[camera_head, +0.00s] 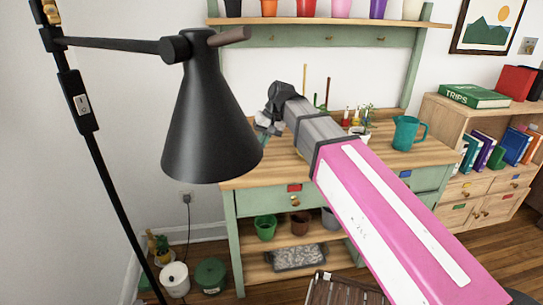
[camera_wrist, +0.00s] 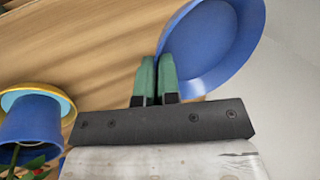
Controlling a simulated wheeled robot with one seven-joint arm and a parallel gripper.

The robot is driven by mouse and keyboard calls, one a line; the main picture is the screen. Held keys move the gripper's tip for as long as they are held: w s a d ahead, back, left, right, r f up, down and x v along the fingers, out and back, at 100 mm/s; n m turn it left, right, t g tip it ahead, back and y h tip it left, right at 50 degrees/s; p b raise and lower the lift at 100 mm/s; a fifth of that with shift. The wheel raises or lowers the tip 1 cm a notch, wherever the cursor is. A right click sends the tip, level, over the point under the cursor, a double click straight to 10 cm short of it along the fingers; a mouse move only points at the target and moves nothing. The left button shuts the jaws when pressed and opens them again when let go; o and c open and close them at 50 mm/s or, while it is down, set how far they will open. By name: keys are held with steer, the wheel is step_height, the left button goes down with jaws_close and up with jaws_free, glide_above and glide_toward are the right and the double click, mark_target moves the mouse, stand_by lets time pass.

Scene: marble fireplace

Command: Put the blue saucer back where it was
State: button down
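The blue saucer (camera_wrist: 243,25) shows at the upper right of the wrist view, tilted, with its rim at the green fingertips of my gripper (camera_wrist: 159,75). The fingers are almost together, one on each side of the rim, and look shut on it. The saucer appears beyond the edge of the wooden tabletop. In the head view my gripper (camera_head: 266,125) is over the left part of the workbench, next to the black lamp shade. I cannot make out the saucer there; the lamp shade may hide it.
The black lamp (camera_head: 208,120) stands close on the left. The workbench (camera_head: 403,158) also holds a teal jug (camera_head: 405,133). A shelf (camera_head: 325,21) with several pots hangs above.

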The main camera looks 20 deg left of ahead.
glide_above(273, 160)
steer(key=f, duration=0.4)
steer(key=shift+w+d+f, duration=0.1)
steer(key=shift+d+f, duration=0.2)
steer(key=shift+d, duration=0.1)
steer(key=shift+f, duration=2.05)
steer(key=shift+f, duration=0.15)
steer(key=c, duration=1.3)
jaws_free()
steer(key=shift+d, duration=0.1)
steer(key=shift+c, duration=0.2)
steer(key=v, duration=1.2)
steer(key=shift+r, duration=0.25)
